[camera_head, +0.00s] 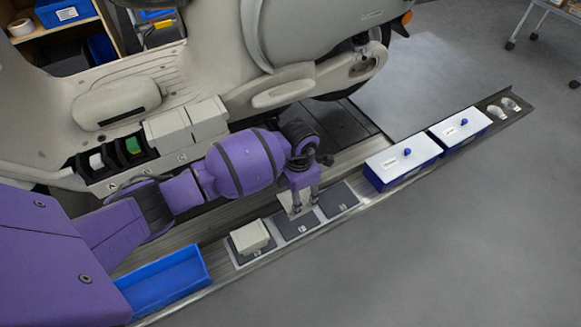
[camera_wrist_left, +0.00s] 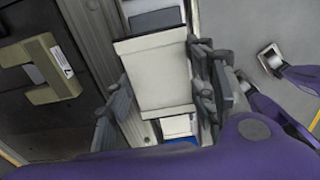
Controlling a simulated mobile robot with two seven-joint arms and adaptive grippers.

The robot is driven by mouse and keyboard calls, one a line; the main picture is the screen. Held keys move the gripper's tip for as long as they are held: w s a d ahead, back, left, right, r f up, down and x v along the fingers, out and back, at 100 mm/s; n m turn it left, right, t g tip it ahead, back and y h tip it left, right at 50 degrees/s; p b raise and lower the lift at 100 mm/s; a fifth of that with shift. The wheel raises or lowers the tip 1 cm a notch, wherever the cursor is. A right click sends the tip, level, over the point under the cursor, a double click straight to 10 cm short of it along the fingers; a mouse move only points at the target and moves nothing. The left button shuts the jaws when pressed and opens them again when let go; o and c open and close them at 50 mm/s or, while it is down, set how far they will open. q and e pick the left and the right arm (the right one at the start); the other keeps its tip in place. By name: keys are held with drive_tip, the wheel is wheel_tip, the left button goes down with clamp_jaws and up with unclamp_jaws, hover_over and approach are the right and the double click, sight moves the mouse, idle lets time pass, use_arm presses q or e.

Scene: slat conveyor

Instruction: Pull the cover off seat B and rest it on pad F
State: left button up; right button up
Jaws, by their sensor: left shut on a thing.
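My left gripper (camera_head: 304,199) is shut on a cream block-shaped cover (camera_head: 288,202), at the back of the middle dark pad, F (camera_head: 300,226). The cover also shows between the fingers in the left wrist view (camera_wrist_left: 158,75). I cannot tell whether it touches the pad. Seat B (camera_head: 131,148) is uncovered, with a green piece inside. Seat A (camera_head: 97,161) beside it is uncovered, with a white piece. A second cream cover (camera_head: 250,236) rests on the left pad (camera_head: 236,255). My right gripper is not in view.
Two cream covers (camera_head: 170,131) (camera_head: 207,117) stand on the seats right of B. The right pad (camera_head: 337,199) is bare. A blue tray (camera_head: 165,284) lies at the near left. Two white-lidded blue boxes (camera_head: 403,163) (camera_head: 461,128) stand along the conveyor to the right.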

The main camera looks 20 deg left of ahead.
use_arm(q)
wheel_tip(320, 180, down, 6)
drive_tip(key=b, duration=0.4)
drive_tip(key=shift+r, duration=0.25)
drive_tip(key=shift+w+d+r, duration=0.1)
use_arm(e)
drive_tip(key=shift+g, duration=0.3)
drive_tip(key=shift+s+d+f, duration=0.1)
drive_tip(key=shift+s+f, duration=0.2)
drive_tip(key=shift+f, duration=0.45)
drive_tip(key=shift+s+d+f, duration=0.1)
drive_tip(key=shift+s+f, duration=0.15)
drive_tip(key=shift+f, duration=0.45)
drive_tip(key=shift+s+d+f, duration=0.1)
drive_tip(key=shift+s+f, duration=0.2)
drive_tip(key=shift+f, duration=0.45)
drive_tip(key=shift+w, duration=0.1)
use_arm(q)
drive_tip(key=shift+f, duration=0.3)
drive_tip(key=shift+f+b, duration=0.6)
drive_tip(key=shift+f, duration=0.05)
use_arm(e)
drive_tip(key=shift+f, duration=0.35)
use_arm(q)
drive_tip(key=shift+f, duration=0.25)
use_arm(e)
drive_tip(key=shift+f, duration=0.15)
